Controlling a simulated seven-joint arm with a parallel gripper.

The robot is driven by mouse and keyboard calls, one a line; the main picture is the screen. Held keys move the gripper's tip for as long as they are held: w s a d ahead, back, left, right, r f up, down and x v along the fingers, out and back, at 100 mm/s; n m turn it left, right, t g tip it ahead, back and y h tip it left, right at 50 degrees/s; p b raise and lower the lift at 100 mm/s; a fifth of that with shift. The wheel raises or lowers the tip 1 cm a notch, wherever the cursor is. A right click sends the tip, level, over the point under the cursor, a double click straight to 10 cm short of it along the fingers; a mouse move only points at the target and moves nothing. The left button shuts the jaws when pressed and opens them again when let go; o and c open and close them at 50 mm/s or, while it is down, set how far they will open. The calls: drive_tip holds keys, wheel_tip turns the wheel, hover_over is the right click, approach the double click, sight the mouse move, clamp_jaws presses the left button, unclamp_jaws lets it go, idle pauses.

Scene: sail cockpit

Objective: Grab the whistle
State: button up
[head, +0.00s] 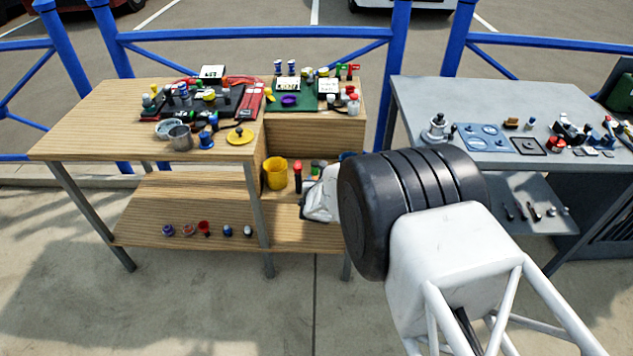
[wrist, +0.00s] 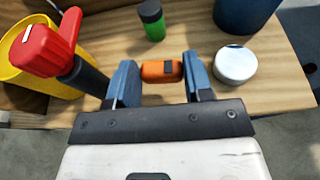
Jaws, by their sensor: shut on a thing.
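The whistle (wrist: 157,71) is a small orange piece with a dark patch, seen in the wrist view. My gripper (wrist: 161,73) is shut on it, with one blue finger at each end of it. Wooden shelf surface lies behind it; I cannot tell whether the whistle still touches the wood. In the head view my white gripper (head: 322,202) is at the right end of the wooden bench's shelf space, partly behind my arm, and the whistle is hidden there.
Close around my gripper are a red-topped black item (wrist: 50,45), a yellow bucket (wrist: 25,68), a green jar (wrist: 152,22), a white-lidded tin (wrist: 235,65) and a dark blue container (wrist: 246,12). The crowded wooden bench top (head: 75,143) is above left.

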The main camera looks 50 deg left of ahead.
drive_tip(key=s+d+r, duration=0.1)
drive_tip(key=s+d, duration=0.7)
drive_tip(key=d, duration=0.3)
drive_tip(key=shift+d+r, duration=0.25)
drive_tip(key=shift+d, duration=0.15)
idle(0.4)
